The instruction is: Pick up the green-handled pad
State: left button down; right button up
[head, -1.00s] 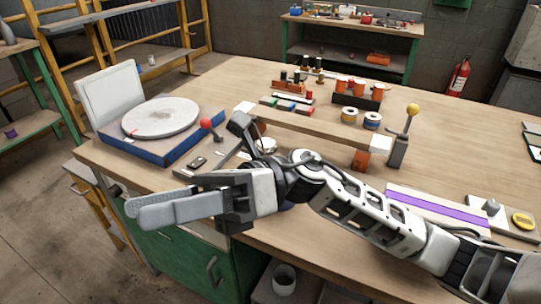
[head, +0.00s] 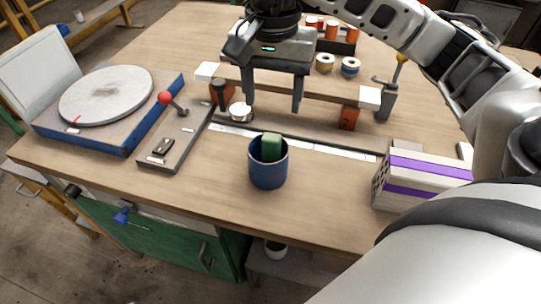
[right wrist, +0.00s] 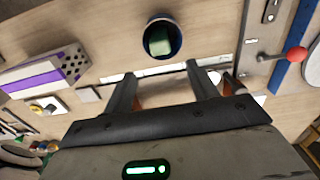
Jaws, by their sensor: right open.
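A green block (head: 272,144), which looks like the handle of the pad, sticks up out of a dark blue cup (head: 268,174) near the front of the workbench. The pad itself is hidden inside the cup. My right gripper (head: 273,104) is open and empty, fingers pointing down. It is behind and above the cup, apart from it. In the right wrist view the green block (right wrist: 159,41) shows inside the cup (right wrist: 163,55), beyond the gap between the two fingertips (right wrist: 163,72). My left gripper is not in view.
A raised wooden bar with white end blocks (head: 369,98) stands behind the cup. A red-knobbed lever plate (head: 178,140) and a turntable (head: 107,94) are to the left. A striped brick (head: 420,178) is to the right.

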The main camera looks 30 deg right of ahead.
aim_at(271, 136)
notch_tip(271, 136, down, 5)
jog(key=shift+r, duration=0.1)
jog(key=f, duration=0.2)
jog(key=f+p, duration=0.1)
jog(key=shift+s+a+f, duration=0.15)
jog(key=shift+a+f, duration=0.05)
jog(key=shift+f, duration=0.6)
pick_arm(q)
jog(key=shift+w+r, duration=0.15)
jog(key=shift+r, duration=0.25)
pick_arm(e)
grip_shut()
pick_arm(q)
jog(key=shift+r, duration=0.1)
pick_arm(e)
jog(key=shift+r, duration=0.1)
